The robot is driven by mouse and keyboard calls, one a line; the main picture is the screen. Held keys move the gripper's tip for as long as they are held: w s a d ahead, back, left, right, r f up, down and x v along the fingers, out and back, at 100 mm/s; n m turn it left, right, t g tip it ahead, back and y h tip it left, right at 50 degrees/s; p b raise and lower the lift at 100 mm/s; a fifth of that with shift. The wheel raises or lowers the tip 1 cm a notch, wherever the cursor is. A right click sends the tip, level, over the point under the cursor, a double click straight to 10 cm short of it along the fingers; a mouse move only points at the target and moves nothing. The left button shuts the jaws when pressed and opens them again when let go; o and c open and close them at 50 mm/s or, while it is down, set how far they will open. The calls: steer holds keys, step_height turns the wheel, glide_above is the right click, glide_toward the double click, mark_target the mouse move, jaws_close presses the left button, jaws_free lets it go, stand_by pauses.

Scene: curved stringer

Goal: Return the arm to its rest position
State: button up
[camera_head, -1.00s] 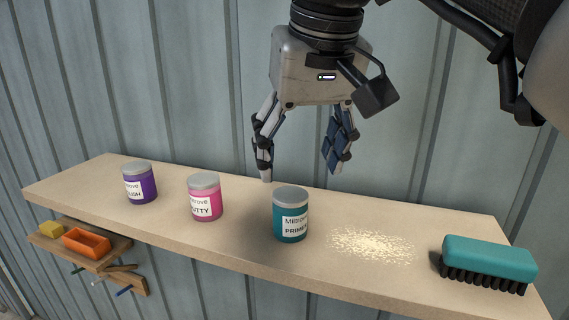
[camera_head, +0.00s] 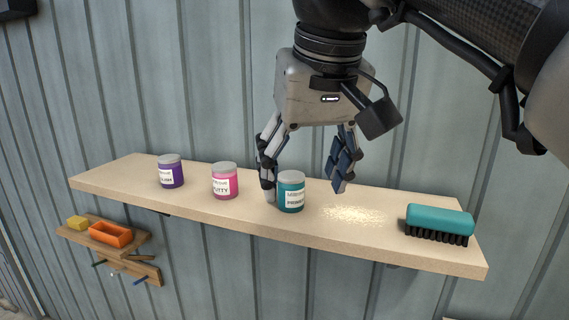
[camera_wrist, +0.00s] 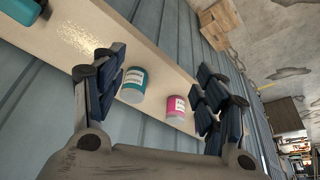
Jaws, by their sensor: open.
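My gripper (camera_head: 305,190) is open and empty in the head view, fingers pointing down over the wooden shelf (camera_head: 240,227). Its left finger overlaps the left edge of the teal primer tin (camera_head: 291,193); I cannot tell whether they touch. In the wrist view the primer tin (camera_wrist: 133,86) and the pink putty tin (camera_wrist: 176,106) show between the spread fingers (camera_wrist: 158,88). In the head view the putty tin (camera_head: 225,181) stands upright to the left of the primer tin.
A purple tin (camera_head: 171,172) stands at the shelf's left. Pale crumbs (camera_head: 354,214) and a teal brush (camera_head: 439,223) lie on the right. A small lower wooden rack (camera_head: 136,242) holds an orange tray (camera_head: 110,234) and a yellow block (camera_head: 77,223). A ribbed metal wall (camera_head: 130,80) stands behind.

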steer(key=s+d+f+m+b, duration=0.1)
steer(key=s+d+f+b, duration=0.3)
steer(key=f+b, duration=0.6)
steer(key=s+d+f+m+b, duration=0.1)
steer(key=s+d+f+b, duration=0.2)
steer(key=f, duration=2.6)
steer(key=s+d+f+h+b, duration=0.1)
steer(key=s+d+f+b, duration=0.3)
steer(key=f+b, duration=1.3)
steer(key=s+f, duration=0.3)
steer(key=s, duration=0.1)
steer(key=shift+s+d+m+t, duration=0.25)
steer(key=shift+d+m+t, duration=0.05)
steer(key=shift+m, duration=0.1)
